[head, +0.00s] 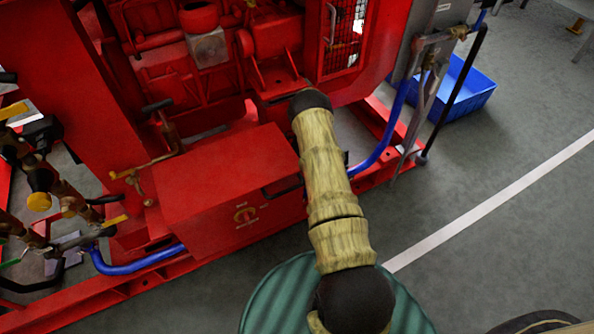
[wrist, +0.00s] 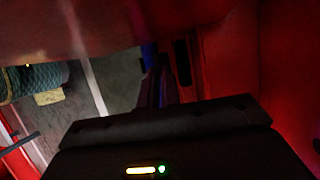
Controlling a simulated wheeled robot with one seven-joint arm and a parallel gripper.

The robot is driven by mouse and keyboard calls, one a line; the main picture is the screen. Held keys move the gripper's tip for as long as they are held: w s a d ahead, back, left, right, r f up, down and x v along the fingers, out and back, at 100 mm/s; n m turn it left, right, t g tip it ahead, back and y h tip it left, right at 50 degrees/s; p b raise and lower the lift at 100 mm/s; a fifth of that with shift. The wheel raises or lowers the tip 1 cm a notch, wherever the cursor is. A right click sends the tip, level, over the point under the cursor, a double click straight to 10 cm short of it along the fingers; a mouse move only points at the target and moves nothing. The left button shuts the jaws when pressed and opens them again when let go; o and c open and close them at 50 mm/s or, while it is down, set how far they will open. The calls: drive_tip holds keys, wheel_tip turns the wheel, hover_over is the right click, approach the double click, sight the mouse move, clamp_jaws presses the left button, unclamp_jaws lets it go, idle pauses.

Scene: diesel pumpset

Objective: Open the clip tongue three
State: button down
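I cannot pick out clip tongue three for certain in either view. A red box (head: 232,190) with a yellow emblem stands on the pumpset's red base frame, and a small dark part (head: 284,187) shows at its right side, beside my arm. In the head view my arm covers my gripper. In the wrist view the black body of my gripper (wrist: 165,132) fills the bottom, close among red surfaces. A dark upright slot or strip (wrist: 183,62) shows ahead of it on the red surface. The fingertips are too dark to make out, so their opening is unclear.
The red engine (head: 185,75) stands behind the box. Blue hoses (head: 385,140) and brass valves (head: 50,190) flank it. A blue crate (head: 468,90) sits on the floor at upper right. A green ribbed drum (head: 275,300) is below my arm.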

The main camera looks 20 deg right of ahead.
idle(0.3)
drive_tip(key=c, duration=1.6)
unclamp_jaws()
drive_tip(key=shift+r, duration=0.1)
drive_tip(key=p+v, duration=0.4)
drive_tip(key=v, duration=0.8)
